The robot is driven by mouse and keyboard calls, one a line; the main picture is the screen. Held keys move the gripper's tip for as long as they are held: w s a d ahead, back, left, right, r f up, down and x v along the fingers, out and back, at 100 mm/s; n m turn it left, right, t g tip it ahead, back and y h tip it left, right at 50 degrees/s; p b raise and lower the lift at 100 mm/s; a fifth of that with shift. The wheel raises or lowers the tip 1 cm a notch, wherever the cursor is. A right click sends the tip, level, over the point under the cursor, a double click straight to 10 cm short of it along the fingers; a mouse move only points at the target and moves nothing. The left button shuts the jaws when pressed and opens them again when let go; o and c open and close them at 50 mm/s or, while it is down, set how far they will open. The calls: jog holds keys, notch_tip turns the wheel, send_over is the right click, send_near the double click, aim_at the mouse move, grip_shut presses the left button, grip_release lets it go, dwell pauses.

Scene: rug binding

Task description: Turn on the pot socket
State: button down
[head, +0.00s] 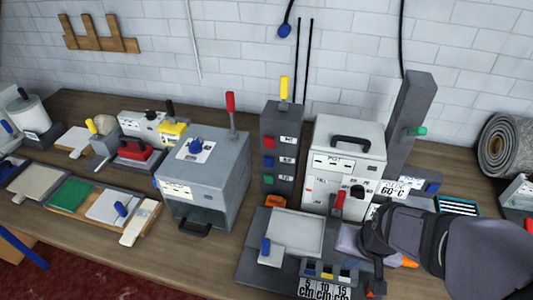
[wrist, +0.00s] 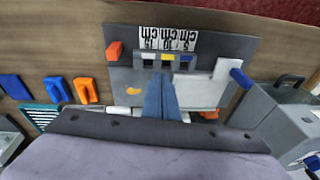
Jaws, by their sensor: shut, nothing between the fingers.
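The pot (head: 345,150) is a white box marked POT with a black handle on top, in the head view right of centre. A dark grey tower (head: 268,125) stands just left of it, with red, blue and green switches (head: 269,161) beside small labels and a yellow lever on top. The labels are too small to read, so I cannot tell which switch is the pot's socket. My gripper (head: 345,238) is in front of the pot, low over the grey fixture. In the wrist view my gripper (wrist: 161,82) has its fingers together and empty, pointing over that fixture.
The grey fixture (head: 248,270) carries a light plate, a blue handle and 5, 10, 15 cm labels. A grey machine (head: 225,165) with a red lever stands left of the tower. A tall grey post (head: 415,110) and rolled rug (head: 505,145) stand right.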

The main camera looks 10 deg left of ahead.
jog(key=w+a+m+t+y+b, duration=0.3)
jog(key=w+a+m+t+b, duration=0.55)
jog(key=w+a, duration=1)
jog(key=s+a+r+m+t+h+b, duration=0.3)
jog(key=s+a+r+m+t+b, duration=0.1)
jog(key=s+a+m+t+b, duration=0.3)
jog(key=shift+s+a+r+m+t+h+b, duration=0.15)
jog(key=shift+a+r+m+t+h+b, duration=0.2)
jog(key=shift+a+m+t+b, duration=0.7)
jog(key=shift+d, duration=0.35)
jog(key=p, duration=0.6)
send_near(269, 141)
jog(key=w, duration=0.4)
jog(key=shift+w+r, duration=0.4)
jog(key=shift+w+p, duration=0.3)
jog(key=shift+w, duration=0.5)
